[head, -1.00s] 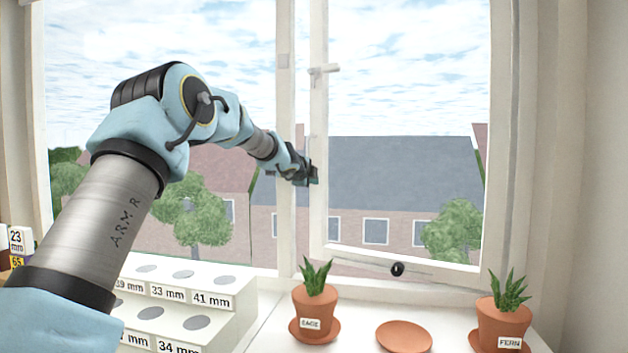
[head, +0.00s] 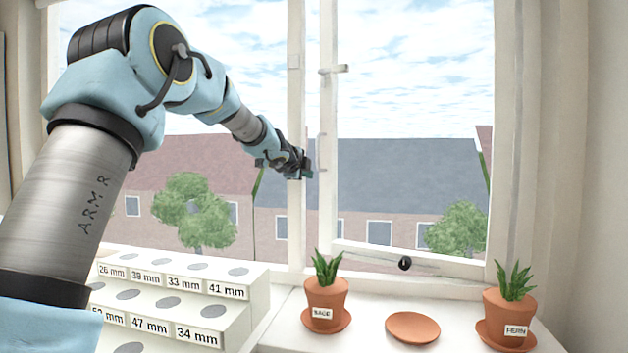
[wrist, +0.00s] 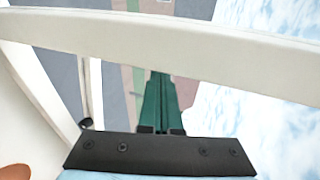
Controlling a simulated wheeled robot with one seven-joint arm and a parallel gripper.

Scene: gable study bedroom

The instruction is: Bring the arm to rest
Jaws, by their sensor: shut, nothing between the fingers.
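My arm (head: 85,195) reaches from the lower left up and across to the window. My gripper (head: 306,173) is shut and empty. In the head view it overlaps the window's white middle post (head: 296,110), just left of the casement's edge (head: 328,200). In the wrist view the closed green fingers (wrist: 160,82) point towards a white frame bar (wrist: 150,36) that crosses the picture. I cannot tell whether the tips touch it. The casement stands ajar, with a gap beside the post. Its pull handle (head: 322,150) is just right of the gripper.
Below on the sill are the SAGE pot (head: 325,297), an empty saucer (head: 412,327) and the FERN pot (head: 507,318). A white stepped rack (head: 240,300) with size labels stands under my arm. A stay bar with a dark knob (head: 404,263) crosses the casement's bottom.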

